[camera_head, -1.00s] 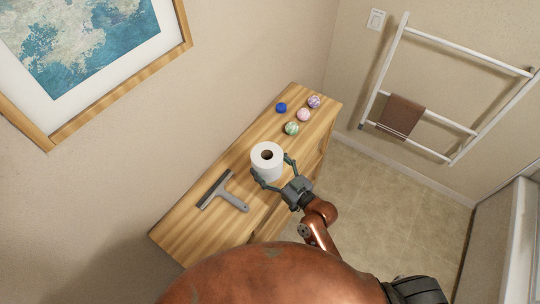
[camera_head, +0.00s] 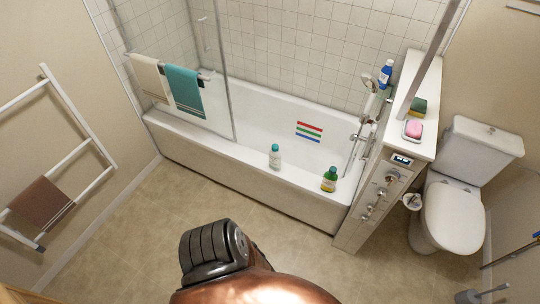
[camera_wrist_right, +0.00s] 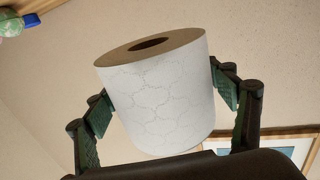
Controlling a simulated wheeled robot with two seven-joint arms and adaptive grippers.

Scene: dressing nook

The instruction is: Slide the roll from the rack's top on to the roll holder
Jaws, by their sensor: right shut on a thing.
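The white toilet paper roll (camera_wrist_right: 160,100) with a brown core hole fills the middle of the right wrist view, tilted in the picture. My right gripper (camera_wrist_right: 165,97) is shut on it, with one green-padded finger on each side. The roll and this gripper are outside the head view. My left gripper is in neither view now.
Open floor (camera_head: 130,240) lies before the tub.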

